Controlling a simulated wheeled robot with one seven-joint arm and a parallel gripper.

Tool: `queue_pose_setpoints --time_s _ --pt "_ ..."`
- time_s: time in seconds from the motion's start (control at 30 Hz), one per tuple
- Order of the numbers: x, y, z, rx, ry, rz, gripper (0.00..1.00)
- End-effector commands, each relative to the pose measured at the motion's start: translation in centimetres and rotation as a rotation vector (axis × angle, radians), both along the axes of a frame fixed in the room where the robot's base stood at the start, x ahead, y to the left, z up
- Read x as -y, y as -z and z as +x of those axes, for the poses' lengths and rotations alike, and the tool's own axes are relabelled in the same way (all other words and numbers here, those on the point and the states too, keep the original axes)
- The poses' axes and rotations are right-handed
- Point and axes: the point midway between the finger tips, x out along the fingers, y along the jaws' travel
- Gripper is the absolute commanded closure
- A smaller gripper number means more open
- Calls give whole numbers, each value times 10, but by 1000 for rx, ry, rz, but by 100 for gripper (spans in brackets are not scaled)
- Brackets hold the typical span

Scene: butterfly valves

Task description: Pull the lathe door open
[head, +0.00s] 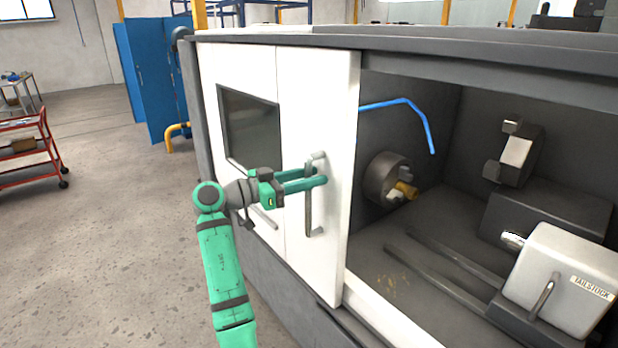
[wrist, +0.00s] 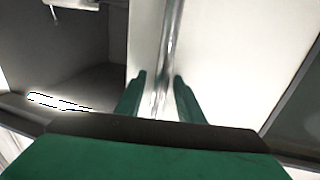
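The lathe door (head: 335,225) is a white panel, seen slid to the left, with the machine's inside showing to its right in the head view. Its handle (head: 308,215) is an upright metal bar on the door's front. My green gripper (head: 322,176) reaches to the handle's upper part. In the wrist view the handle (wrist: 170,50) runs between my two fingertips (wrist: 161,82), with a gap showing beside it. The fingers are apart around the bar; contact is not clear. The door's face (wrist: 220,50) also shows in the wrist view.
Inside the lathe are a chuck (head: 385,178), a blue hose (head: 415,108) and a white tailstock (head: 565,280). A dark window (head: 250,130) is in the white panel to the left. A red cart (head: 35,150) and blue cabinet (head: 150,75) stand farther back.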

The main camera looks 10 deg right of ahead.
Motion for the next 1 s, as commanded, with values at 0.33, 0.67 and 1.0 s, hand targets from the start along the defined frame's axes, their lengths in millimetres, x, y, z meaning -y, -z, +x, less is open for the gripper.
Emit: queue_pose_setpoints --time_s 0.33,0.67,1.0 --pt "-6 0 0 1 -3 -2 66" --pt "-57 0 -14 0 -6 -2 66" --pt "-101 0 -26 -1 -3 -1 66"
